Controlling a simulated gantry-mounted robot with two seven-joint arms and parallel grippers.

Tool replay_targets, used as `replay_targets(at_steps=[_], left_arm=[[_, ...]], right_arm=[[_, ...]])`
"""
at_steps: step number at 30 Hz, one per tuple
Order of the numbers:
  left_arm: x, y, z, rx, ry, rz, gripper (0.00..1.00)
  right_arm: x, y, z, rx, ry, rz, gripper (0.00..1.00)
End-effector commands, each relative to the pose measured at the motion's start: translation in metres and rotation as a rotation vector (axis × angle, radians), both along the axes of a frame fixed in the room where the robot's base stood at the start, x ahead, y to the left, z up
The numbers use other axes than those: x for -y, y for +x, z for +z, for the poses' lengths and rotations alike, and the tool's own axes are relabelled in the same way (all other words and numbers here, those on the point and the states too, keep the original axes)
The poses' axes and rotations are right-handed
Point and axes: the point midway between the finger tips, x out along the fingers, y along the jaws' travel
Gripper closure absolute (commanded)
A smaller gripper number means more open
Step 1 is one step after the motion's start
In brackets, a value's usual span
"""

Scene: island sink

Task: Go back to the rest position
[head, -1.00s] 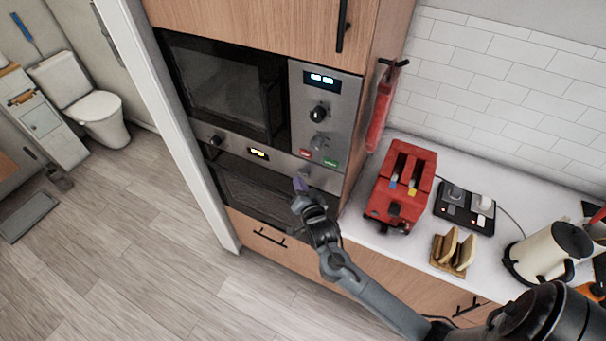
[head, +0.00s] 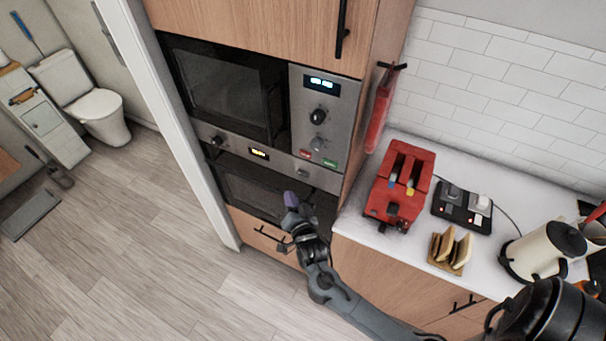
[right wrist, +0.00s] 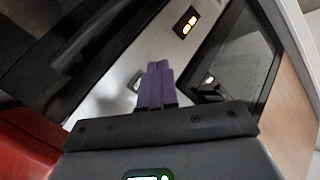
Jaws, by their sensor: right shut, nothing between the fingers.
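My right gripper (head: 291,200) is in front of the lower oven, with its arm coming in from the bottom right. Its purple fingers are together and hold nothing. In the right wrist view the shut fingers (right wrist: 156,87) point toward the oven's steel control strip. The microwave (head: 225,90) is above the lower oven (head: 250,185), and both doors look shut. My left gripper is not in view.
A red toaster (head: 400,185), a black switch panel (head: 462,207), a toast rack with bread (head: 450,250) and a cream kettle (head: 545,250) stand on the white counter at right. A red extinguisher-like item (head: 378,115) hangs beside the cabinet.

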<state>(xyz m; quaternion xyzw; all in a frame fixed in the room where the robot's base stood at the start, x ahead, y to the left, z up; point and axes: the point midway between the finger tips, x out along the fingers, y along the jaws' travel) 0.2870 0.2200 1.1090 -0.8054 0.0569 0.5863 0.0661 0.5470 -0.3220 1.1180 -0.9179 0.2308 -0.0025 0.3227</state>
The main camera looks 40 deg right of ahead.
Motion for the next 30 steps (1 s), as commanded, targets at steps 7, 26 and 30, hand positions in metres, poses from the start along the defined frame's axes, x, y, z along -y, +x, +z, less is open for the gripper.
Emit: replay_targets(at_steps=[7,26,30], left_arm=[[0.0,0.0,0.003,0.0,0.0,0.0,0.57],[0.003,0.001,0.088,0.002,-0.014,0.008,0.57],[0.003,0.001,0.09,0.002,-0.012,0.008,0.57]], right_arm=[[0.0,-0.003,-0.001,-0.009,0.0,0.0,1.0],[-0.073,-0.157,0.059,-0.627,-0.089,0.476,1.0],[-0.096,-0.197,0.077,-0.841,-0.203,0.67,1.0]])
